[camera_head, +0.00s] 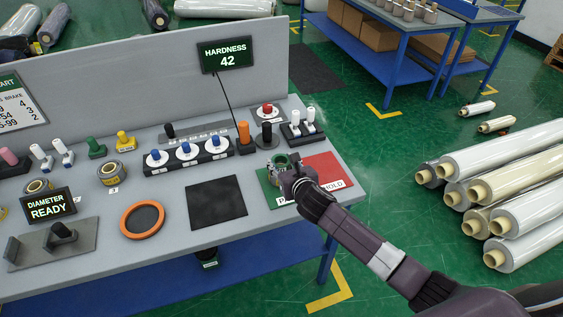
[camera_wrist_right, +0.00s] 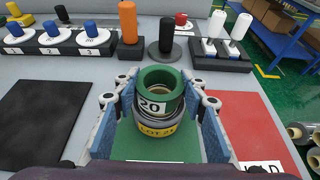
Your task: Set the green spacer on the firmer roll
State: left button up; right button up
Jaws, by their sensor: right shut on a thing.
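The green spacer (camera_wrist_right: 160,80) is a thick ring with a white "20" label; it also shows in the head view (camera_head: 281,160). My right gripper (camera_wrist_right: 160,92) is shut on it, with a blue-padded finger on each side; in the head view the gripper (camera_head: 283,168) is over the green mat. A roll with a yellow "LOT 21" label (camera_wrist_right: 158,132) is upright directly under the spacer, on the green mat (camera_wrist_right: 125,145). I cannot tell whether spacer and roll touch. Two other small rolls, one (camera_head: 111,174) and another (camera_head: 39,186), stand at the left. My left gripper is out of view.
A display (camera_head: 227,56) reads HARDNESS 42; another (camera_head: 48,205) reads DIAMETER READY. The red mat (camera_head: 322,172) adjoins the green one. A black pad (camera_head: 216,202) is empty. Blue-knobbed parts (camera_head: 186,150), an orange cylinder (camera_head: 243,130) and white-topped parts (camera_head: 297,124) stand behind.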

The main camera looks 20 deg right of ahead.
jog(key=shift+f, duration=0.55)
jog(key=o, duration=0.9)
jog(key=shift+r, duration=0.1)
jog(key=shift+r, duration=0.2)
jog(key=v, duration=1.2)
jog(key=shift+r+b, duration=0.25)
jog(key=shift+b, duration=0.15)
jog(key=shift+s+f, duration=0.1)
